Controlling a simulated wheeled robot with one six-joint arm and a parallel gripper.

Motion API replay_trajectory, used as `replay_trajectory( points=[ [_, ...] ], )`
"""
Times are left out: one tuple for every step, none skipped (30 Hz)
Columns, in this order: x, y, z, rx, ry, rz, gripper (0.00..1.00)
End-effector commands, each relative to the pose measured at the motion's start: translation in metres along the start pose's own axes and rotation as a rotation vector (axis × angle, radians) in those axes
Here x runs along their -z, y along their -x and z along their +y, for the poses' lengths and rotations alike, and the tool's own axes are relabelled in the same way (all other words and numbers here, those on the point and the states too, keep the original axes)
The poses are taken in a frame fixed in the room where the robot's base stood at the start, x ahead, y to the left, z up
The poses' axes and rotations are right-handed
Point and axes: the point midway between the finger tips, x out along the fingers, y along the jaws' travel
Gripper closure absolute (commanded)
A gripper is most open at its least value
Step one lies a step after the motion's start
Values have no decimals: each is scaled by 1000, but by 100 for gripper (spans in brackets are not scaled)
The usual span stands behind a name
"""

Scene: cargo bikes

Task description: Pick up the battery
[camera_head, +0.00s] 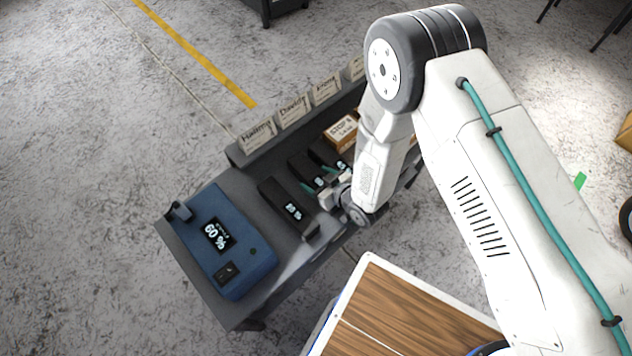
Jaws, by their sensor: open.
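Several dark batteries with small lit displays lie in a row on a dark grey bench (277,251). The nearest battery (284,204) is fully in view, its display facing up. A second battery (300,167) lies to its right, and a third battery (325,152) lies beyond that, partly hidden by my arm. My gripper (324,178) is open, with green-tipped fingers, low over the front end of the second battery. One finger shows on each side of that battery's display. Whether the fingers touch it, I cannot tell.
A blue device (223,240) reading 60 % stands at the bench's left end. Name cards (257,136) line the back ledge. A wood-topped surface (400,312) is in front. Open concrete floor lies to the left.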

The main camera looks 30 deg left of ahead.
Motion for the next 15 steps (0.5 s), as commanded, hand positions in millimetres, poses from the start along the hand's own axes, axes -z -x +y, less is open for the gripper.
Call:
replay_trajectory(
  points=[
    [0,-6,0,1,1,1,31],
    [0,-8,-1,1,1,1,31],
    [0,-10,-1,1,1,1,31],
    [0,-10,0,1,0,1,31],
    [0,-11,0,1,0,0,31],
    [0,-11,0,0,0,0,31],
    [0,-11,0,0,0,0,31],
    [0,-11,0,0,0,0,31],
    [0,-11,0,0,0,0,31],
    [0,-11,0,0,0,0,31],
    [0,-11,0,0,0,0,40],
    [0,-11,0,0,0,0,51],
    [0,-11,0,0,0,0,59],
    [0,-11,0,0,0,0,68],
    [0,-11,0,0,0,0,79]
  ],
)
